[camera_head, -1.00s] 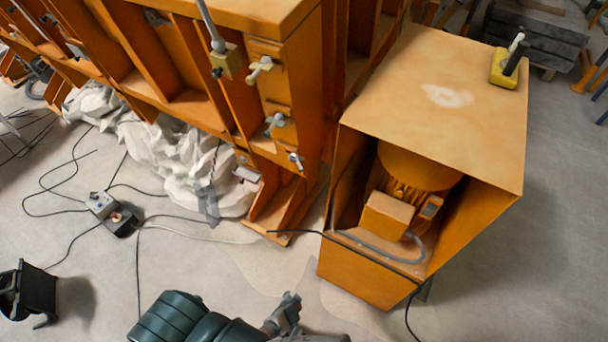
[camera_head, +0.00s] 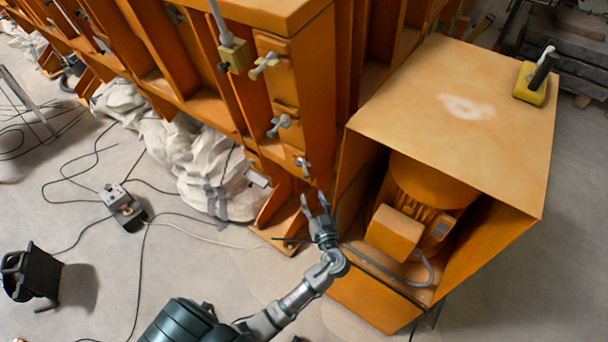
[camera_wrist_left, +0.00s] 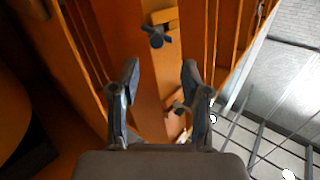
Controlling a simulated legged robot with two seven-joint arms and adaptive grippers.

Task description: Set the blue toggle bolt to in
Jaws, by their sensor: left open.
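Three toggle bolts stand one above another on the orange post. The lowest (camera_head: 302,164) looks blue-grey and is small; I take it as the blue toggle bolt, though its colour is faint. The middle bolt (camera_head: 280,125) is grey and the top one (camera_head: 264,65) is cream. My left gripper (camera_head: 315,203) is open and empty, a little below the lowest bolt and apart from it. In the left wrist view the open fingers (camera_wrist_left: 161,75) frame the post, with a dark blue-grey bolt (camera_wrist_left: 157,37) beyond them. Whether the bolt is in or out is unclear.
An orange motor housing (camera_head: 455,120) stands close to the right of my gripper, its front open. A yellow block with a lever (camera_head: 530,88) sits on its top. Cables and a small switch box (camera_head: 122,205) lie on the floor. A black stool (camera_head: 32,275) stands at left.

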